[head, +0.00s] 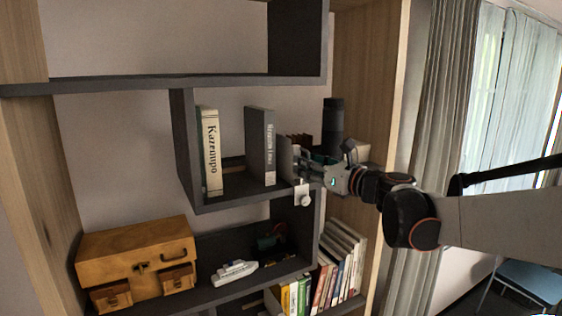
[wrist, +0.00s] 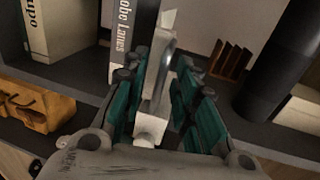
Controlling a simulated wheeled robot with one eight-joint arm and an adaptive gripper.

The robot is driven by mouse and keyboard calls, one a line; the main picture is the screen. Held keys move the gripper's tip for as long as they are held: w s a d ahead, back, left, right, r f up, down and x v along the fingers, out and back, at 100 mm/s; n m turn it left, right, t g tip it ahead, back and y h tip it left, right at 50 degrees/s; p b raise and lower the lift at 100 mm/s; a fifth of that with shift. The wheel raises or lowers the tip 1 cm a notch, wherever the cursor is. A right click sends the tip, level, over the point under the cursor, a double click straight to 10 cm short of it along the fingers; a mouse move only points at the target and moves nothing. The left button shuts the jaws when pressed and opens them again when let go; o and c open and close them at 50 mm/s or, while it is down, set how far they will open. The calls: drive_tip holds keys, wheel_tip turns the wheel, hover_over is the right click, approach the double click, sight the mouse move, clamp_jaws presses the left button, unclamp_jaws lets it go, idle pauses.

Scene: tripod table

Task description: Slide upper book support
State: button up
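The upper book support looks like a thin grey upright plate (head: 285,156) on the upper shelf, just right of the dark book (head: 261,146). In the wrist view the support (wrist: 160,72) stands between my fingers, close to the book's right side (wrist: 132,35). My gripper (head: 306,167) reaches in from the right at the shelf's front edge. In the wrist view its teal-padded fingers (wrist: 158,88) are apart on either side of the support, with gaps showing. A small white piece (wrist: 151,128) lies low between the fingers; I cannot tell whether it belongs to the support.
A white book (head: 211,150) stands left of the dark one, with a gap between. A dark cylinder (head: 333,120) and a brown slatted object (wrist: 230,61) stand to the right. Below are a wooden case (head: 137,250), a toy boat (head: 234,272) and a row of books (head: 335,268).

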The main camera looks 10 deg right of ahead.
drive_tip(key=shift+w, duration=0.15)
drive_tip(key=shift+r, duration=0.1)
clamp_jaws()
drive_tip(key=s+a, duration=0.2)
drive_tip(key=a, duration=0.5)
drive_tip(key=s+a, duration=0.2)
drive_tip(key=a, duration=0.5)
drive_tip(key=shift+s, duration=0.35)
drive_tip(key=shift+d, duration=0.1)
unclamp_jaws()
drive_tip(key=shift+s, duration=0.1)
